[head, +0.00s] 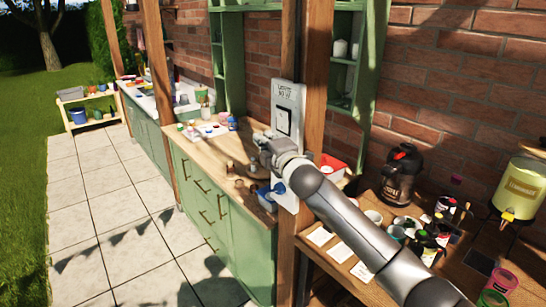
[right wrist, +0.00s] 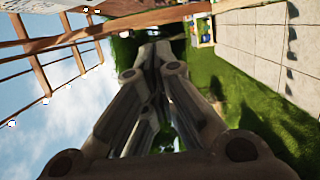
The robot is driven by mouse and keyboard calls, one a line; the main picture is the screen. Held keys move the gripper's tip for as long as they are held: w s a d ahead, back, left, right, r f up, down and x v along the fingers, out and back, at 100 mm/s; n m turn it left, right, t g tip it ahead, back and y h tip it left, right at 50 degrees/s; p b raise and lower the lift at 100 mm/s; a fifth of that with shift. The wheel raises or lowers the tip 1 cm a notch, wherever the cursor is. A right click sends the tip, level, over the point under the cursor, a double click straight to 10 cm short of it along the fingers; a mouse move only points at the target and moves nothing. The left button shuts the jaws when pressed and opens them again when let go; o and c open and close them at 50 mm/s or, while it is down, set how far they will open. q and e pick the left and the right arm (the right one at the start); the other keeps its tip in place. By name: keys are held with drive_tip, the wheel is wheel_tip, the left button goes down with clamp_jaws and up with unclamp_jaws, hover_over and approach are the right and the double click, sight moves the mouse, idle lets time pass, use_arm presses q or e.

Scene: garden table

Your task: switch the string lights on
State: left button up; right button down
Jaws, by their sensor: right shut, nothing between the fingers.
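A tall white switch panel (head: 289,97) with dark lettering at its top and a dark-outlined rocker (head: 284,121) is fixed to a wooden post. I cannot tell which way the rocker is set. My right gripper (head: 259,143) is shut and empty, just below and left of the rocker in the head view; I cannot tell whether it touches the panel. Its closed fingers (right wrist: 157,58) fill the middle of the right wrist view, where the panel does not show. Small pale spots (right wrist: 46,101) along the beams there may be bulbs; whether lit is unclear. My left gripper is not in view.
A green cabinet counter (head: 215,195) with cups and small pots runs behind the post. A wooden table at right holds a dark coffee pot (head: 401,175), a yellow dispenser (head: 520,190) and several jars. Wooden posts stand close to my arm. The tiled path (head: 95,230) is clear.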

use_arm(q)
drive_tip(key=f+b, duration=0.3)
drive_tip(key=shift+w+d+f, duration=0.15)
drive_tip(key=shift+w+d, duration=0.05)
use_arm(e)
drive_tip(key=d+v, duration=0.1)
drive_tip(key=v, duration=0.8)
drive_tip(key=shift+f, duration=0.35)
drive_tip(key=shift+f, duration=0.1)
